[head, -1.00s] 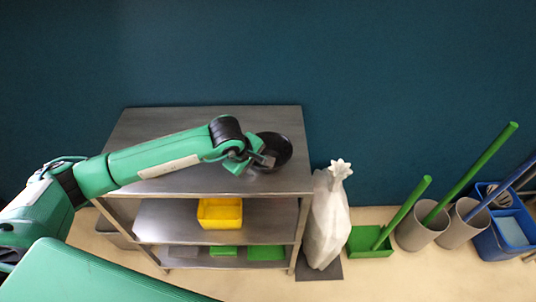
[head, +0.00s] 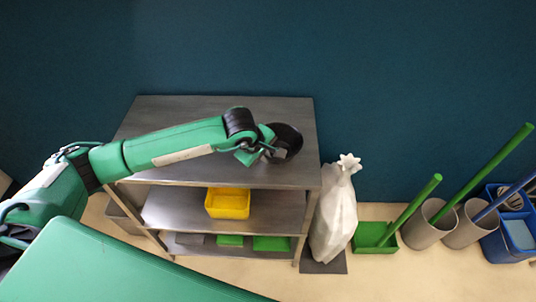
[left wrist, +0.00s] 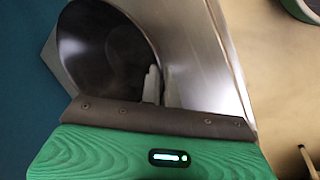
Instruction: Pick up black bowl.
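The black bowl (head: 290,137) is at the right end of the top of the metal shelf unit (head: 170,112). It also fills the upper left of the left wrist view (left wrist: 95,45). My left gripper (head: 272,153) is at the bowl's near left side in the head view. In the left wrist view its two pale fingers (left wrist: 161,86) are close together, one on each side of the bowl's rim, so it looks shut on the rim. The gripper covers part of the bowl in the head view. My right gripper is not in view.
A yellow bin (head: 228,204) sits on the middle shelf, with green items (head: 270,243) below. A white bag (head: 334,215) stands right of the shelf. Farther right are a green tray (head: 372,238), grey cylinders (head: 425,225) and a blue bin (head: 510,238). The shelf top's left part is clear.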

